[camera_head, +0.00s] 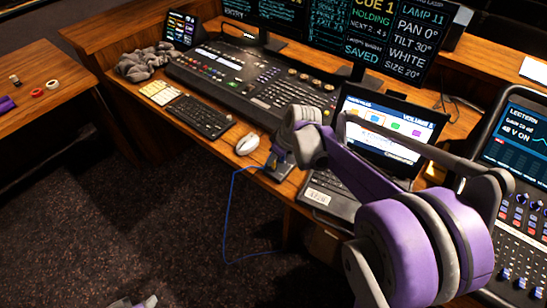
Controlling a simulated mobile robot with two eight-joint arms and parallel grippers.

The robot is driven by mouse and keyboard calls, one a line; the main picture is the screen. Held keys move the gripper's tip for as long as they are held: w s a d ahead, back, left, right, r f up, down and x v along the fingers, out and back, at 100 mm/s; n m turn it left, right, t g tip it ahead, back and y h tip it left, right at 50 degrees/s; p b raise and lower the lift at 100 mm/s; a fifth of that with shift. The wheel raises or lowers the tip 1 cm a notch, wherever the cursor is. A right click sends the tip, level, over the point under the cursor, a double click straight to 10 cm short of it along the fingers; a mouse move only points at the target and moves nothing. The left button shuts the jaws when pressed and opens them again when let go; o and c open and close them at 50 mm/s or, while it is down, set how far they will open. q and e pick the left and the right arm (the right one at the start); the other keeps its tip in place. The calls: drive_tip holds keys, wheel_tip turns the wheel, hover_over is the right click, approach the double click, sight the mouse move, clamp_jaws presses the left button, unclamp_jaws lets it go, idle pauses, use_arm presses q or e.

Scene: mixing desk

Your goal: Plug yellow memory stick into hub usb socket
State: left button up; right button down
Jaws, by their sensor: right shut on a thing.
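My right gripper (276,160) reaches in from the right over the desk's front edge, pointing down beside the white mouse. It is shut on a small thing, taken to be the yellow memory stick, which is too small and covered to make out. A small dark box that looks like the hub (278,173) lies at the desk edge right under the fingertips, partly covered, with a blue cable near it. Its sockets cannot be made out, nor whether the stick touches it. A piece of my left gripper (135,302) shows at the bottom edge; its fingers are unclear.
The white mouse (247,144), black keyboard (200,117) and mixing console (240,80) lie left of and behind the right gripper. A laptop (385,130) stands to its right. The blue cable (227,220) hangs off the front edge. A side table (45,85) holds tape rolls.

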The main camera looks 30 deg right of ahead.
drive_tip(key=shift+f+b, duration=0.35)
drive_tip(key=shift+f, duration=0.15)
idle(0.4)
drive_tip(key=c, duration=0.9)
unclamp_jaws()
drive_tip(key=p+v, duration=0.1)
drive_tip(key=v, duration=0.9)
drive_tip(key=shift+s+r, duration=0.2)
drive_tip(key=shift+r, duration=0.15)
drive_tip(key=s+a+f+m, duration=0.1)
drive_tip(key=s+a+f, duration=0.1)
drive_tip(key=s+a, duration=0.2)
drive_tip(key=s+a+f+m+t+h+p, duration=0.1)
drive_tip(key=s+a+f+m, duration=0.1)
drive_tip(key=s+a, duration=0.2)
drive_tip(key=s+a+f+m, duration=0.1)
drive_tip(key=s+a, duration=0.3)
drive_tip(key=s, duration=0.5)
drive_tip(key=shift+s+f+h+p, duration=0.2)
drive_tip(key=shift+f+h+p, duration=0.2)
drive_tip(key=shift+f, duration=0.35)
